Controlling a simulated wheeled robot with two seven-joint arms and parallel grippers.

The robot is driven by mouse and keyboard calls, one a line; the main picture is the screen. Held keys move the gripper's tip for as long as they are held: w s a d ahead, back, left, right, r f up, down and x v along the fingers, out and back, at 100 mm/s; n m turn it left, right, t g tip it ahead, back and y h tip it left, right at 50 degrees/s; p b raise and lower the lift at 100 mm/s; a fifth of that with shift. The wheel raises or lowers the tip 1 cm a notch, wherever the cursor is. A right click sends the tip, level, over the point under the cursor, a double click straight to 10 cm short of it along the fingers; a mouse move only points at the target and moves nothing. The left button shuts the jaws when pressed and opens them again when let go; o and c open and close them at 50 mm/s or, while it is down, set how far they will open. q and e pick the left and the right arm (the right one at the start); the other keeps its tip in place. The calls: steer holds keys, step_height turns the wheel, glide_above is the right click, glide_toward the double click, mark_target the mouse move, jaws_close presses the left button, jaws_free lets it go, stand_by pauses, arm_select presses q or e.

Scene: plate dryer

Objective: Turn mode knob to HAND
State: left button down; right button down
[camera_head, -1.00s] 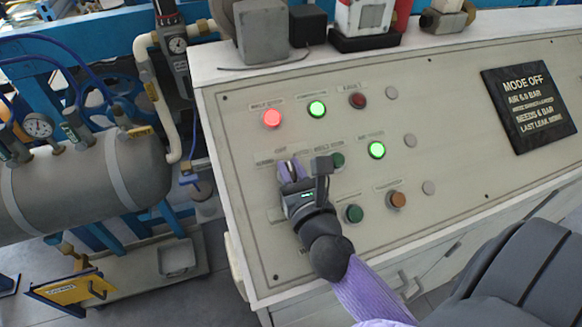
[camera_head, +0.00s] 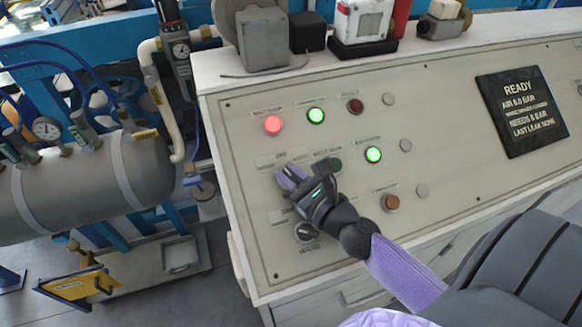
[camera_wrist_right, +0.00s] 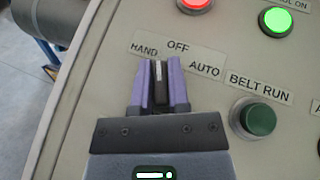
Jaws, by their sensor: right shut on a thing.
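The mode knob is a small dark knob (camera_wrist_right: 158,84) with a light pointer line. The labels HAND (camera_wrist_right: 144,50), OFF (camera_wrist_right: 178,47) and AUTO (camera_wrist_right: 205,70) arc around it. In the right wrist view its pointer aims up, between HAND and OFF. My right gripper (camera_head: 291,178) is shut on the knob, with one purple finger on each side; it also shows in the right wrist view (camera_wrist_right: 159,86). In the head view the fingers mostly hide the knob. The display (camera_head: 520,112) reads READY. My left gripper is not in view.
The green BELT RUN button (camera_wrist_right: 258,119) sits right of the knob. A lit red lamp (camera_head: 273,125) and a lit green lamp (camera_head: 316,116) are above. Another black knob (camera_head: 306,232) is below, close to my right wrist. A grey tank (camera_head: 90,182) stands left of the panel.

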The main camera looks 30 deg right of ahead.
steer(key=shift+n+g+y+p, duration=0.35)
steer(key=shift+n+g+y, duration=0.75)
steer(key=shift+n+y, duration=1.35)
steer(key=shift+n, duration=0.35)
steer(key=c, duration=0.6)
jaws_free()
steer(key=v, duration=0.9)
steer(key=shift+s+d+r, duration=0.1)
steer(key=shift+s, duration=0.3)
